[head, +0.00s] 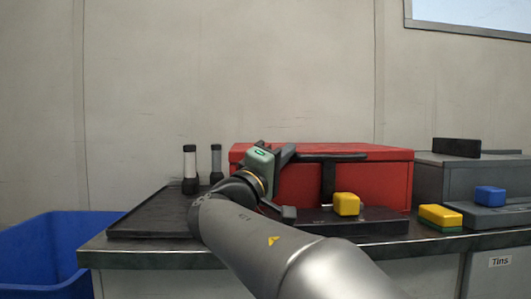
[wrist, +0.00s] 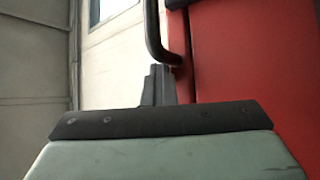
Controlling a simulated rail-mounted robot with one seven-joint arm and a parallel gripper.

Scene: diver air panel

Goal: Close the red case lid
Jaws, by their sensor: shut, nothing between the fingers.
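The red case (head: 390,180) stands on the bench behind my arm in the head view, its top face low and roughly level. I cannot tell whether its lid is fully down. A black bar (head: 340,157) runs across its upper front, with a dark upright piece below. My gripper (head: 292,157) is at the left part of the case's upper front, covering some of it. In the wrist view its shut fingers (wrist: 160,85) hold nothing and are beside a red surface (wrist: 255,60). A curved black bar (wrist: 153,35) shows just beyond the fingertips; contact is unclear.
A yellow block (head: 346,204) sits on a dark base before the case. A yellow-green block (head: 440,216) and a blue block (head: 489,196) are to the right, near a grey box (head: 450,180). A blue bin (head: 50,250) is at left.

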